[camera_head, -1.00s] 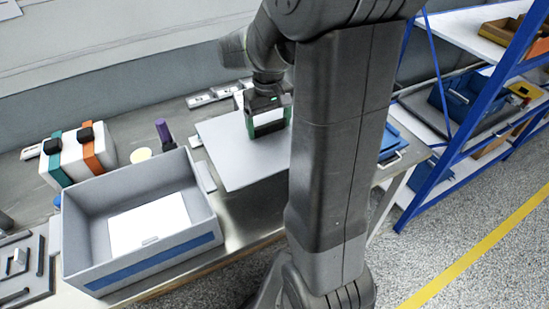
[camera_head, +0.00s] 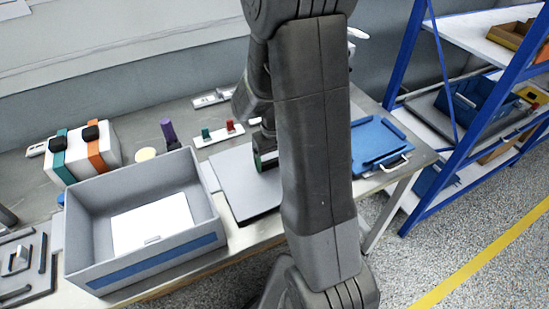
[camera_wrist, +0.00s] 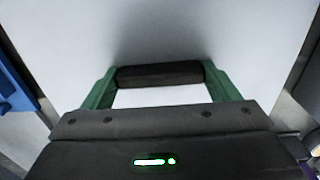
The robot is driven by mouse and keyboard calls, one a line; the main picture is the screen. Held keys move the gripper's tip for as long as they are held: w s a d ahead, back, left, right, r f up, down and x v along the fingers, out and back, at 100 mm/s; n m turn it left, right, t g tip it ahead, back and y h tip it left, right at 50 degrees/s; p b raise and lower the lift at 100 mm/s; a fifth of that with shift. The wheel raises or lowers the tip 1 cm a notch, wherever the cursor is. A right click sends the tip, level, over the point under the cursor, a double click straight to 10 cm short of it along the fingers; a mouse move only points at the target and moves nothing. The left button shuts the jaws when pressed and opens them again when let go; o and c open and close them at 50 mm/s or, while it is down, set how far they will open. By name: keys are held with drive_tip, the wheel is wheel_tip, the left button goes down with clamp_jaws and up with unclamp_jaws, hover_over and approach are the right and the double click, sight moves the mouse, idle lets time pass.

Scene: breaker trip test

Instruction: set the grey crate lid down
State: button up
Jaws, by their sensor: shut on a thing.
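The grey crate lid (camera_head: 236,189) is a flat panel just right of the open grey crate (camera_head: 84,226) in the head view. It lies level, low over the worktable; I cannot tell whether it touches the tabletop. My gripper (camera_head: 266,160) is above the lid, partly hidden by my arm. In the wrist view my gripper (camera_wrist: 160,74) has its green fingers at the two ends of a dark bar on the lid and is shut on it. The pale lid (camera_wrist: 230,35) fills most of that view. The lid's right part is hidden behind my arm.
A blue tray (camera_head: 374,141) lies on the table to the right. Behind the lid stand a strip with green and red pieces (camera_head: 219,135) and a purple cylinder (camera_head: 167,131). A strapped white box (camera_head: 68,163) stands behind the crate. Blue-framed shelving (camera_head: 470,120) is at right.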

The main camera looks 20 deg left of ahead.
sight(274, 159)
drive_tip(key=shift+f, duration=0.2)
drive_tip(key=o, duration=1)
drive_tip(key=shift+r, duration=0.1)
wheel_tip(274, 159, up, 12)
drive_tip(key=shift+r+p, duration=0.15)
drive_tip(key=shift+p, duration=0.2)
